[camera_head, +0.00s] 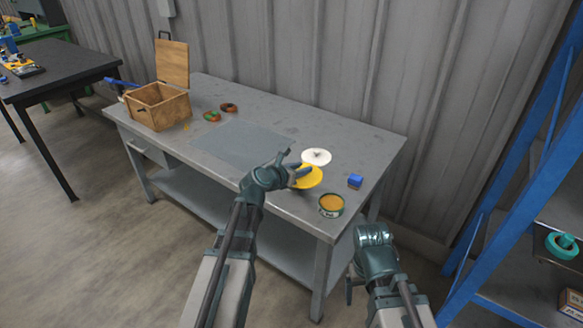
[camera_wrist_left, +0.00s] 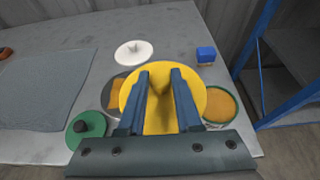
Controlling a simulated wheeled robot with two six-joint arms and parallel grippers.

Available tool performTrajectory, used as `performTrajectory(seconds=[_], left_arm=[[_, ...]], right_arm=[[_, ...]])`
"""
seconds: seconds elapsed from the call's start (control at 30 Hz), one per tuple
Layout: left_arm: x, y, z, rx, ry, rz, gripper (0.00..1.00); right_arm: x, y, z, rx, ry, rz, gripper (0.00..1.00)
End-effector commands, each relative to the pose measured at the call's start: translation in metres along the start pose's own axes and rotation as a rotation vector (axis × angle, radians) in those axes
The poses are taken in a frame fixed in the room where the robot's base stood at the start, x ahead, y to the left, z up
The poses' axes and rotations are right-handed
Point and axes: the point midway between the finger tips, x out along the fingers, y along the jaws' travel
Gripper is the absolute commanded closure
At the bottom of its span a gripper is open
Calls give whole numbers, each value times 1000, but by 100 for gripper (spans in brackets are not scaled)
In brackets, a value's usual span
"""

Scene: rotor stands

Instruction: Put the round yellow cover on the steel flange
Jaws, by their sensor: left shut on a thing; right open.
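The round yellow cover (camera_head: 310,179) is at the front right part of the workbench, held by my left gripper (camera_head: 294,173). In the left wrist view the yellow cover (camera_wrist_left: 194,88) faces the camera, and the two blue fingers (camera_wrist_left: 160,78) are shut on its raised middle part. Behind its left edge a grey round rim with an orange-brown inside (camera_wrist_left: 113,95) shows in part; it looks like the steel flange, mostly hidden by the cover. I cannot tell the gap between them. My right gripper (camera_head: 352,284) is open and empty, low in front of the bench.
A white disc with a knob (camera_head: 316,157), a blue block (camera_head: 355,181) and an orange-filled tin (camera_head: 331,208) stand close by. A green disc with a black knob (camera_wrist_left: 86,129) lies left of the cover. A wooden box (camera_head: 160,107) stands at the bench's far left. A blue rack (camera_head: 520,170) is right.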

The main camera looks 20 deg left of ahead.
Motion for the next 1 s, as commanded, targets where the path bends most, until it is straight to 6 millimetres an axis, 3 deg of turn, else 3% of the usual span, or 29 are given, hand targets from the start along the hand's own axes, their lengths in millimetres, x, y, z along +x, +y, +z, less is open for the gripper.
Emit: performTrajectory(seconds=[0.1, 0.33, 0.67, 1.0], left_arm=[[20, 30, 4, -1, 0, 2, 100], [38, 62, 8, 0, 0, 1, 100], [41, 67, 7, 0, 0, -1, 100], [55, 67, -25, 0, 0, 0, 100]], right_arm=[[4, 0, 0, 0, 0, 0, 13], [7, -1, 0, 0, 0, 0, 13], [10, -1, 0, 0, 0, 0, 13], [44, -4, -3, 0, 0, 0, 13]])
